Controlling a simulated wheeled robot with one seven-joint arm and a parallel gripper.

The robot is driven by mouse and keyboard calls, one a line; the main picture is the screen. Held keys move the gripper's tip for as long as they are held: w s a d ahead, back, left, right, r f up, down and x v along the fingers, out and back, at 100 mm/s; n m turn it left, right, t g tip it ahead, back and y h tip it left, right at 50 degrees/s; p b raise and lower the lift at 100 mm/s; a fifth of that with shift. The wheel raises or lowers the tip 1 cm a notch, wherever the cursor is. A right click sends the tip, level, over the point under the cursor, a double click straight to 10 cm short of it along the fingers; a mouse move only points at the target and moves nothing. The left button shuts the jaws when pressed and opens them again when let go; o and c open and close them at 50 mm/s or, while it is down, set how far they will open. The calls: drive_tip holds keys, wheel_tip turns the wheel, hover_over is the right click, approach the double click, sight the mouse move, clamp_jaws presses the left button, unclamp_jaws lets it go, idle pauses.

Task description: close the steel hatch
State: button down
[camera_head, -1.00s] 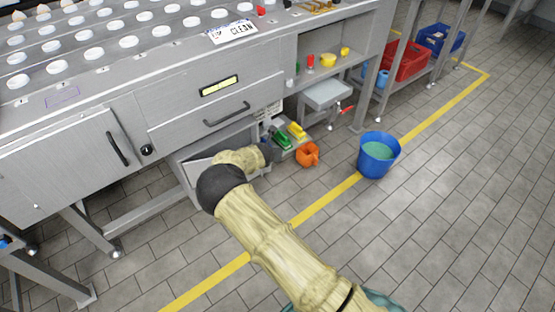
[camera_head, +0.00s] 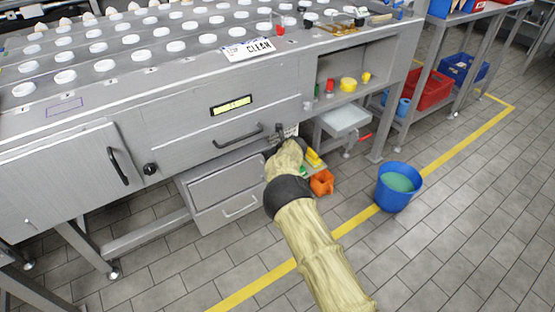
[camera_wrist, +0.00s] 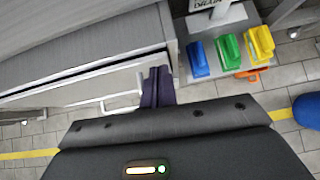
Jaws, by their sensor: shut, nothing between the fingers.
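The steel hatch (camera_head: 232,206) looks to be the low grey front panel with a pale bar handle, under the machine. It also shows in the wrist view (camera_wrist: 60,92), with a dark gap along its upper edge. I cannot tell exactly how far it stands open. My gripper (camera_wrist: 157,87) has its dark fingers together, empty, beside the right end of the handle and the panel. Whether they touch it is unclear. In the head view my arm covers the panel's right end, and the gripper is mostly hidden.
Blue (camera_wrist: 198,58), green (camera_wrist: 230,52) and yellow (camera_wrist: 261,46) blocks sit on a shelf right of the panel. A cupboard door (camera_head: 65,175) is at left. The floor in front is clear.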

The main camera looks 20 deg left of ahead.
drive_tip(key=shift+w+a+r+n+y, duration=0.3)
drive_tip(key=shift+w+r+n, duration=0.05)
drive_tip(key=shift+r+n, duration=0.1)
drive_tip(key=shift+r, duration=0.1)
drive_tip(key=shift+d, duration=0.15)
drive_tip(key=s+d+r+p, duration=0.3)
drive_tip(key=s+d+r, duration=0.3)
drive_tip(key=d, duration=0.3)
drive_tip(key=shift+s+g, duration=0.3)
drive_tip(key=shift+s, duration=0.25)
drive_tip(key=shift+w+d, duration=0.1)
idle(0.3)
